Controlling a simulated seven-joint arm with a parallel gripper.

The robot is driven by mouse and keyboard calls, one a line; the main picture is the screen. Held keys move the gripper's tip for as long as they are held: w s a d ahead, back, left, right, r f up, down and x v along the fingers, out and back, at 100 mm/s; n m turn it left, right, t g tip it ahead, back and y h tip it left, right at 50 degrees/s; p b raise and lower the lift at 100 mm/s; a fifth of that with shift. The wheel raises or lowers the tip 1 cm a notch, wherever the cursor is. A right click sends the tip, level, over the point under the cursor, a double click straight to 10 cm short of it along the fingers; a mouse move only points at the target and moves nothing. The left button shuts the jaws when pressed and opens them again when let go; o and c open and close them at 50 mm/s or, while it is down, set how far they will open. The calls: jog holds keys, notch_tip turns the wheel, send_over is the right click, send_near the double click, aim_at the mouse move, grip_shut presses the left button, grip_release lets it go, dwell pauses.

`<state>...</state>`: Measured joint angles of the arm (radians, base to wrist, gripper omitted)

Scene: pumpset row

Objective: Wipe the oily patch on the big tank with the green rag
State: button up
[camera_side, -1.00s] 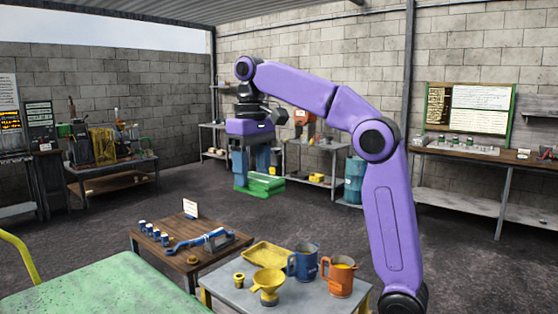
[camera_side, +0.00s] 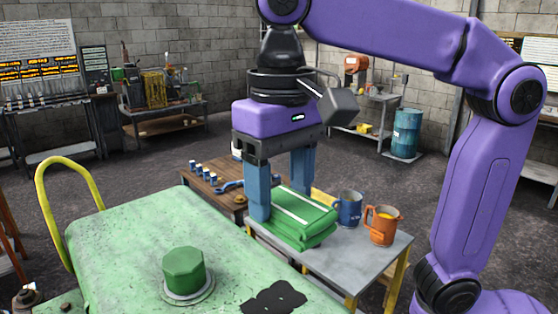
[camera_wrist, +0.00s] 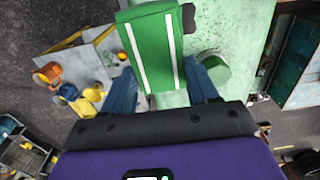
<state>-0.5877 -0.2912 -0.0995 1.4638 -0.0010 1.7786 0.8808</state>
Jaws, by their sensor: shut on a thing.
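My gripper (camera_side: 283,195) is shut on the green rag (camera_side: 310,226), a folded cloth with white stripes, and holds it in the air. In the wrist view the rag (camera_wrist: 150,48) sits between the two blue fingers. The big tank (camera_side: 130,235) is pale green, with a green cap (camera_side: 184,271) on top. A black oily patch (camera_side: 273,298) lies on the tank top to the right of the cap, at the bottom of the side view. The rag appears apart from the patch. In the wrist view the patch (camera_wrist: 188,17) is partly hidden behind the rag.
A grey table (camera_side: 348,262) beside the tank bears a blue jug (camera_side: 348,208) and an orange jug (camera_side: 382,226). A wooden table (camera_side: 205,181) with small cans and a blue wrench stands behind. A yellow rail (camera_side: 45,205) rises at the tank's left edge.

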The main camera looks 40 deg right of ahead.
aim_at(282, 198)
jog(key=shift+f, duration=1.6)
jog(key=shift+f, duration=0.45)
notch_tip(282, 198, down, 6)
jog(key=shift+r, duration=0.1)
jog(key=a, duration=0.3)
jog(key=shift+a, duration=1.55)
jog(key=shift+d, duration=0.1)
jog(key=shift+d, duration=1.5)
